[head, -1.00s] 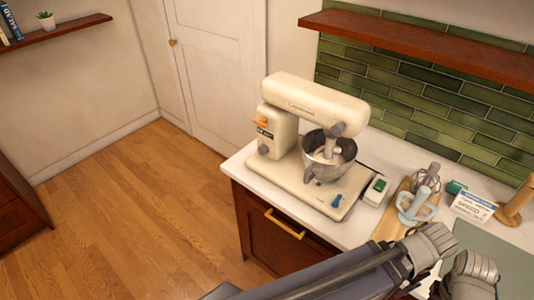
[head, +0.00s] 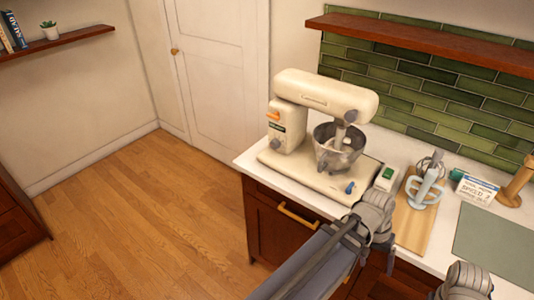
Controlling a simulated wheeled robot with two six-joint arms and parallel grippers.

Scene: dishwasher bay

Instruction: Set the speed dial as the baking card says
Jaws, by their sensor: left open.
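A cream stand mixer (head: 325,92) stands on the white counter with a steel bowl (head: 338,148) under its head. A grey round knob (head: 275,144) is on the side of its column, below a dark label and an orange lever (head: 274,115). A small blue knob (head: 350,187) is on the front of its base. I cannot tell which is the speed dial. A white card (head: 475,190) stands at the right; it reads "SPEED" with a number too small to be sure of. My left gripper (head: 380,206) is open, right of the blue knob and apart from it. My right gripper (head: 467,280) is at the bottom edge.
A small box with a green top (head: 386,178) stands just right of the mixer. A wooden board (head: 412,228) holds a pale blue handled tool and a whisk. A grey-green mat (head: 497,242) lies at the right. A shelf (head: 420,42) hangs above. Counter behind the small box is clear.

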